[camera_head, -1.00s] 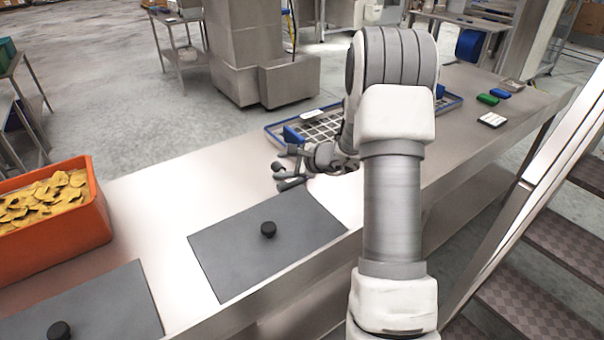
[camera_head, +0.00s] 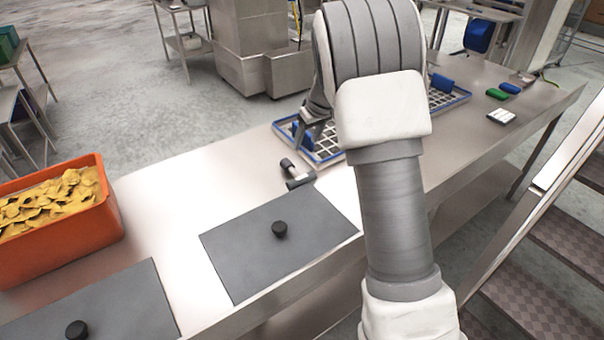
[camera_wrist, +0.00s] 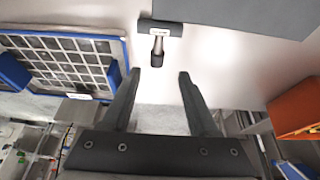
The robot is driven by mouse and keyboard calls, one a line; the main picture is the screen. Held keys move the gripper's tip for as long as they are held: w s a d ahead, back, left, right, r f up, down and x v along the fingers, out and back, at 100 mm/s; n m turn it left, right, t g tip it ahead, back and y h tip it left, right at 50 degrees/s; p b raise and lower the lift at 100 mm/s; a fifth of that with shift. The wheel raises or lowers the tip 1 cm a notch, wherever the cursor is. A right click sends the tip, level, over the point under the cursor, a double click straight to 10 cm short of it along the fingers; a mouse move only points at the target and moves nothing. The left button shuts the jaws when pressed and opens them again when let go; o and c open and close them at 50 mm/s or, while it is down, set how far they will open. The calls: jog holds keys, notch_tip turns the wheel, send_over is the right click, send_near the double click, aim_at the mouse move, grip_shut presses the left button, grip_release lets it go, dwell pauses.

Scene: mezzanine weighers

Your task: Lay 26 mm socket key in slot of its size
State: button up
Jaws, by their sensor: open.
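A T-shaped tool with a grey crossbar and a dark-ended shaft, apparently the socket key (camera_head: 299,182), lies on the steel table just behind a dark grey board. In the wrist view the tool (camera_wrist: 160,30) lies beyond my fingertips, its dark end towards them; its size marking is not legible. A blue-rimmed tray (camera_head: 323,160) with a pale grid stands behind and right of it, partly hidden by my arm; it also shows in the wrist view (camera_wrist: 123,50). I cannot tell a slot's size. My gripper (camera_wrist: 157,78) is open and empty, apart from the tool.
The dark grey board (camera_head: 250,255) with a black knob (camera_head: 280,229) lies in front. An orange bin (camera_head: 60,235) of yellow pieces stands at left. Green (camera_head: 496,94) and blue (camera_head: 510,88) blocks and a white-topped item (camera_head: 502,116) lie at right. Stairs (camera_head: 550,240) flank the table.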

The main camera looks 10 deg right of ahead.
send_near(296, 172)
jog(key=x, duration=0.2)
jog(key=shift+w+a+f, duration=0.15)
jog(key=shift+a+f, duration=0.1)
jog(key=shift+a, duration=0.05)
jog(key=shift+d+b+x, duration=0.15)
jog(key=shift+b+x, duration=0.05)
jog(key=shift+x, duration=1.35)
jog(key=shift+d+b+x, duration=0.1)
jog(key=shift+b+x, duration=0.05)
jog(key=shift+x, duration=1.35)
jog(key=shift+f, duration=0.1)
grip_shut()
